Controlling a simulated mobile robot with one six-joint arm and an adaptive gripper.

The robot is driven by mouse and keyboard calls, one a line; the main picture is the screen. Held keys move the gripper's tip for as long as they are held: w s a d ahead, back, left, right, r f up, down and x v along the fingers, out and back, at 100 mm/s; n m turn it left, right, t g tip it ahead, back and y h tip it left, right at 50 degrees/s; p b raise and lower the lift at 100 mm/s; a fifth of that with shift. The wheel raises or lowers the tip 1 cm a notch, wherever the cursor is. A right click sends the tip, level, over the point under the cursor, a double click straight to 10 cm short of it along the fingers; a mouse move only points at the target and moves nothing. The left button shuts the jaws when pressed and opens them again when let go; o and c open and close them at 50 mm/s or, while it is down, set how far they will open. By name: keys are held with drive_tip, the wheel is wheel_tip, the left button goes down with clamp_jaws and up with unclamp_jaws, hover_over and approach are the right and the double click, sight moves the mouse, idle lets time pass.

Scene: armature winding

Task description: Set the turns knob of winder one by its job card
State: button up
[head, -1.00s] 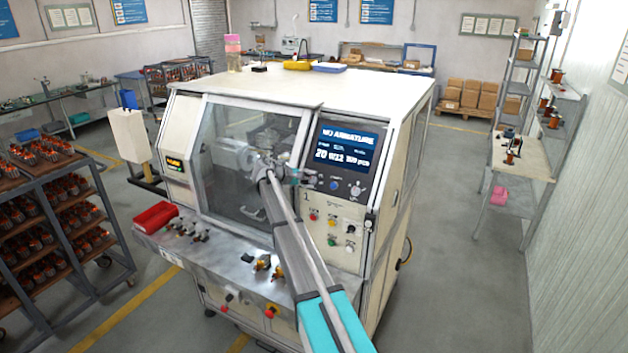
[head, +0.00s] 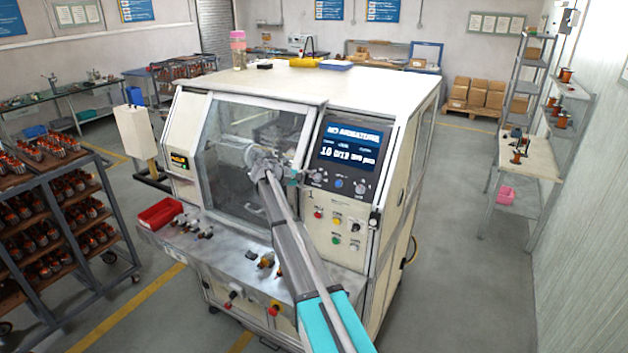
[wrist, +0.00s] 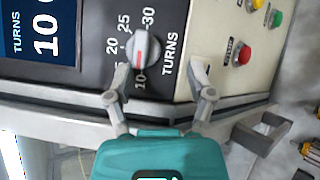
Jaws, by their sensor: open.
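The turns knob (wrist: 143,48) is a pale grey dial with a red pointer line, on the dark panel in the wrist view. Its printed scale shows 10, 20, 25 and 30; the pointer's red end is toward the 10. The turns display (wrist: 45,35) beside it reads 10. In the head view the winder screen (head: 350,147) reads "NO ARMATURE" with 10, 0/12 and 300 rpm. My gripper (wrist: 160,82) is open and empty, its left fingertip close to the knob's lower edge. Contact cannot be told. I cannot make out a job card.
Winder one (head: 290,87) has a glazed door (head: 240,150) left of the panel. Red, yellow and green buttons (head: 337,220) sit below the screen. A red tray (head: 160,213) lies on its front shelf.

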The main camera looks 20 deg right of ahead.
drive_tip(key=s+a+f+m+y+b, duration=0.2)
drive_tip(key=s+a+f+y+b, duration=0.2)
drive_tip(key=s, duration=1)
drive_tip(key=s+a+f+m+y+b, duration=0.2)
drive_tip(key=s+a+f+y+b, duration=0.2)
drive_tip(key=s+a+f+b, duration=0.4)
drive_tip(key=s+a+f+m+y+b, duration=0.2)
drive_tip(key=s+a+f+y+b, duration=0.3)
drive_tip(key=s+a+f, duration=0.7)
drive_tip(key=s+f+b, duration=0.2)
drive_tip(key=s+f, duration=0.4)
drive_tip(key=s, duration=0.2)
drive_tip(key=shift+s, duration=0.15)
drive_tip(key=shift+d, duration=0.2)
